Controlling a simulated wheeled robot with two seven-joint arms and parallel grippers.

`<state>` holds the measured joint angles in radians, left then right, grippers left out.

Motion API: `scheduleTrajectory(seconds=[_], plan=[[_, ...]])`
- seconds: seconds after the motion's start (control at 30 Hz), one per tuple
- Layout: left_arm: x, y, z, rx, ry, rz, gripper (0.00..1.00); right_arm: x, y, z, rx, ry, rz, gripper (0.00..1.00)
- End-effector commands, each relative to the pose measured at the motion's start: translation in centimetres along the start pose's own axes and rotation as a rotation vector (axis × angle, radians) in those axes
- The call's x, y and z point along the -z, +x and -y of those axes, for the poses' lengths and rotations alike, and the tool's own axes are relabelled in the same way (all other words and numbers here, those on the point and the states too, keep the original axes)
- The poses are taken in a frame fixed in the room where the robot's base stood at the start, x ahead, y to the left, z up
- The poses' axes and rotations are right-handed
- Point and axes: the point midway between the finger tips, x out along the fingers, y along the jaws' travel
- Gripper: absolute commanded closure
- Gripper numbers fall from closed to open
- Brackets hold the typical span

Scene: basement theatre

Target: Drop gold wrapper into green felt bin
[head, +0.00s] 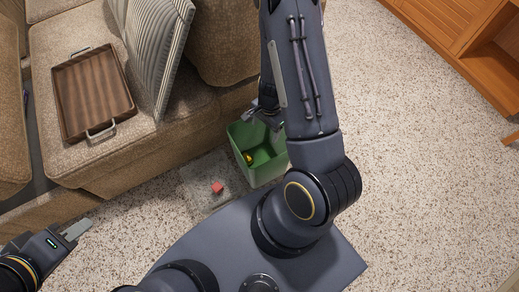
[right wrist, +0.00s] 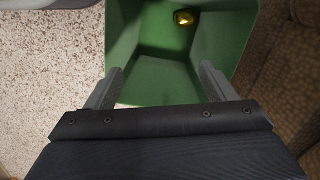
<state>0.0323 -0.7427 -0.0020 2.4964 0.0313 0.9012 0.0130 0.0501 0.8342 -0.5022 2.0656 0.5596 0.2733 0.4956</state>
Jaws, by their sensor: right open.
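The green felt bin (head: 270,171) stands on the floor beside the sofa, and its inside fills much of the right wrist view (right wrist: 150,92). The gold wrapper (head: 249,158) is inside the bin; the right wrist view shows it by the far wall (right wrist: 184,17). My right gripper (head: 263,116) is above the bin. Its two fingers are apart with nothing between them in the right wrist view (right wrist: 160,78). My left gripper (head: 75,232) is at the lower left, away from the bin; its finger gap is not clear.
The brown sofa (head: 170,140) holds a wooden tray (head: 92,92) and a striped cushion (head: 158,50). Open speckled floor lies to the right, below a wooden cabinet (head: 450,30).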

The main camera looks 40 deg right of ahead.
Motion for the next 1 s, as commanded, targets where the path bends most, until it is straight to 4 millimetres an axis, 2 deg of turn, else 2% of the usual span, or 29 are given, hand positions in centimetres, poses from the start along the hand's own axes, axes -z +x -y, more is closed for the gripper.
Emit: scheduleTrajectory(seconds=[0.2, 0.4, 0.53, 1.0], plan=[[1.0, -1.9, -0.9, 0.000, 0.000, 0.000, 0.69, -0.1, -4.1, 0.1, 0.003, -0.002, -0.001, 0.23], [1.5, -3.0, -1.4, 0.000, 0.000, 0.000, 0.69, 0.0, -6.8, 0.0, 0.001, 0.000, -0.001, 0.23], [1.6, -3.1, -1.4, 0.000, 0.000, 0.000, 0.69, 0.0, -7.4, 0.0, 0.001, -0.001, 0.000, 0.23], [1.6, -3.1, -1.4, 0.000, 0.000, 0.000, 0.69, 0.0, -7.4, 0.0, 0.000, 0.000, 0.000, 0.23]])
